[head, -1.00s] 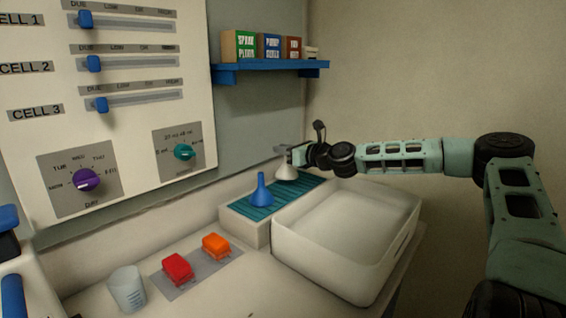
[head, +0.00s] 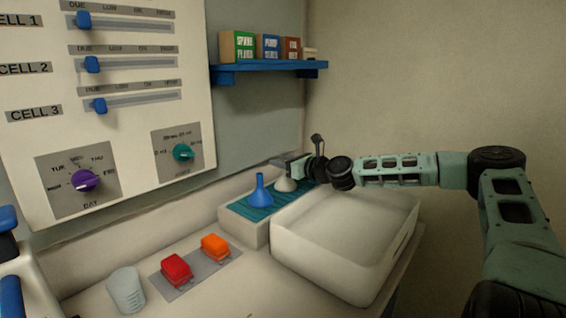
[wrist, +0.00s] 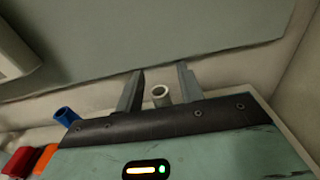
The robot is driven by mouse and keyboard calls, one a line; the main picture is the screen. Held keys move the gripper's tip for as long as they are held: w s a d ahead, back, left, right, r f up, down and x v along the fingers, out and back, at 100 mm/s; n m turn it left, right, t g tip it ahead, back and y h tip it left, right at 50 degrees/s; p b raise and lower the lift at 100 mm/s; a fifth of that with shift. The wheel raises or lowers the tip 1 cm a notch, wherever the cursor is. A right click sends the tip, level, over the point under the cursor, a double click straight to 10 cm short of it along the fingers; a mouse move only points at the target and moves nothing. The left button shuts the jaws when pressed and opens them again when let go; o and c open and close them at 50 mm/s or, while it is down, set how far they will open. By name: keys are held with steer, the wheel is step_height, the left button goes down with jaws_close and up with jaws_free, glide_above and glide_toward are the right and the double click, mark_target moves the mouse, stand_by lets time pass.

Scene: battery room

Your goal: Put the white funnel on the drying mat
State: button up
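The white funnel (head: 285,184) stands spout up on the teal ridged drying mat (head: 238,208), behind and right of the blue funnel (head: 261,192). My gripper (head: 286,168) is at the white funnel's spout, reaching in from the right. In the wrist view the white funnel's spout (wrist: 161,96) shows between the two fingers of my gripper (wrist: 160,76), with a gap on each side, so the gripper is open around it. The funnel's lower part is hidden there by the gripper body. The blue funnel's spout (wrist: 66,116) shows at the left.
A deep white basin (head: 340,235) stands right of the mat. A red block (head: 176,268) and an orange block (head: 215,247) sit on a grey pad beside a clear cup (head: 127,289). A blue shelf (head: 270,67) with boxes hangs above.

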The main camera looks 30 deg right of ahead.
steer(key=shift+r, duration=0.25)
steer(key=b+v, duration=0.1)
steer(key=v, duration=1.1)
steer(key=shift+f, duration=0.1)
